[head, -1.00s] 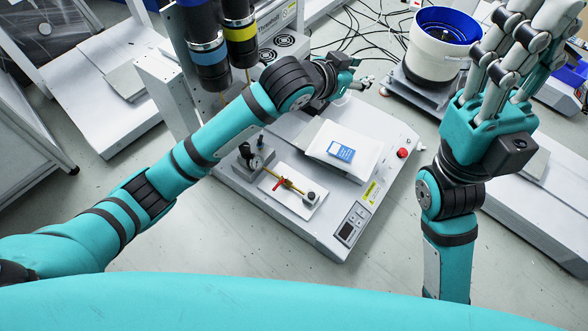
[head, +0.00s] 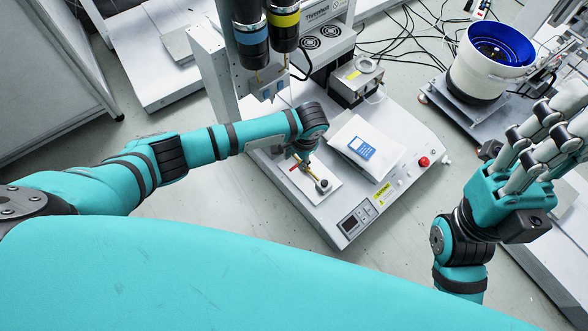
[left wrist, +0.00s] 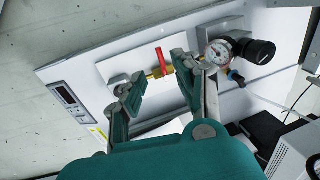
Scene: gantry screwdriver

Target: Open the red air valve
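The red air valve handle (left wrist: 162,61) stands on a brass valve body (left wrist: 157,73) on a white plate. In the left wrist view it lies just beyond the fingertips of my left gripper (left wrist: 155,80), which is open and empty, with one finger on each side of the valve. In the head view the red handle (head: 303,163) shows beside my left gripper (head: 301,149), which is mostly hidden by its own wrist. A pressure gauge (left wrist: 218,52) and black knob (left wrist: 260,50) adjoin the valve. My right gripper (head: 545,135) is raised at the right, fingers spread, empty.
The valve sits on a white machine base (head: 375,205) with a red button (head: 423,161) and a small display. A white pad with a blue device (head: 362,147) lies nearby. Two screwdriver cylinders (head: 267,30) hang above. A blue-rimmed bowl feeder (head: 490,60) stands at the right.

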